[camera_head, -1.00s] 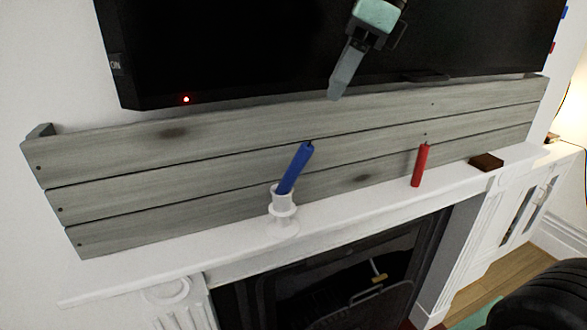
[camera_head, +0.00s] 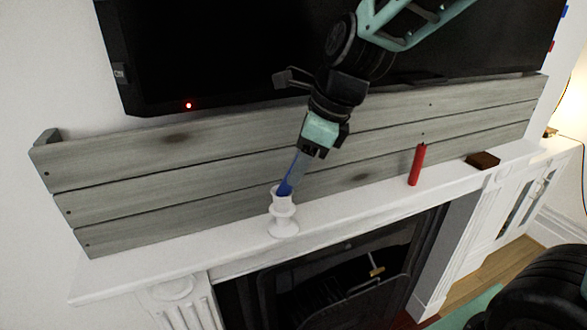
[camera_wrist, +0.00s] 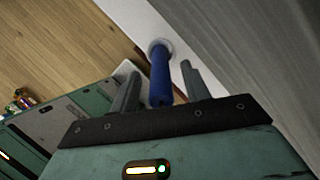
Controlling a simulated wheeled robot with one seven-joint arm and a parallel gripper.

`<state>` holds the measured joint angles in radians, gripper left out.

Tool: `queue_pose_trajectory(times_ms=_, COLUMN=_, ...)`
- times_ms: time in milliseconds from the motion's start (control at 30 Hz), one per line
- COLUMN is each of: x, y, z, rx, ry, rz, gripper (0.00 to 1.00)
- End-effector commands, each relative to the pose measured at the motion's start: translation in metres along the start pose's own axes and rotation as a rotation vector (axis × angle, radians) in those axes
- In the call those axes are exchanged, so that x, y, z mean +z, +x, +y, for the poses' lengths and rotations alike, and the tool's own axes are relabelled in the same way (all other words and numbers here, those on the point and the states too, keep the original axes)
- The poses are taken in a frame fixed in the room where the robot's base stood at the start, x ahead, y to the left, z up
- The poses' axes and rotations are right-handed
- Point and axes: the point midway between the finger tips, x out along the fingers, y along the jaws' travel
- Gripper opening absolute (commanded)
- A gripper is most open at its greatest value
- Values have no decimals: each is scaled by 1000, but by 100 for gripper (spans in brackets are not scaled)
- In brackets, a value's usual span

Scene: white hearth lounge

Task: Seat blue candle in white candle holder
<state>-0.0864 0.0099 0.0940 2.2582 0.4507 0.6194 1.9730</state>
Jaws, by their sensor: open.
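The white candle holder (camera_head: 283,221) stands upright on the white mantel in the head view. The blue candle (camera_head: 286,187) has its lower end in the holder's cup and leans to the right. My gripper (camera_head: 294,177) is at the candle, and its fingers hide most of the candle's upper part. In the wrist view, the blue candle (camera_wrist: 160,78) lies between the two spread fingers of my gripper (camera_wrist: 158,82), with a gap on each side. The holder's round rim (camera_wrist: 160,45) shows at the candle's far end.
A red candle (camera_head: 417,165) stands on the mantel (camera_head: 345,205) to the right, and a small brown block (camera_head: 483,160) lies beyond it. Grey wooden boards (camera_head: 220,165) rise behind the mantel, below a black television (camera_head: 220,50). The fireplace opening is below.

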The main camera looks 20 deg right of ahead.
Motion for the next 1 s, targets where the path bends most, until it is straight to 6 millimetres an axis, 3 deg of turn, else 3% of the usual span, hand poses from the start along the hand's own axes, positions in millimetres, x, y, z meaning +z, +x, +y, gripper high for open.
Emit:
queue_pose_trajectory(times_ms=100, x=0, y=10, z=0, rx=1, ry=1, rz=1, gripper=47)
queue_pose_trajectory(times_ms=367, x=0, y=12, z=0, rx=-1, ry=0, rz=0, gripper=44)
queue_pose_trajectory(times_ms=500, x=0, y=12, z=0, rx=-1, ry=0, rz=0, gripper=5)
queue_pose_trajectory(times_ms=533, x=0, y=12, z=0, rx=-1, ry=0, rz=0, gripper=0)
queue_pose_trajectory(times_ms=833, x=1, y=10, z=0, rx=-2, ry=0, rz=-1, gripper=0)
queue_pose_trajectory(times_ms=1000, x=9, y=-8, z=-2, rx=-5, ry=-3, rz=-5, gripper=0)
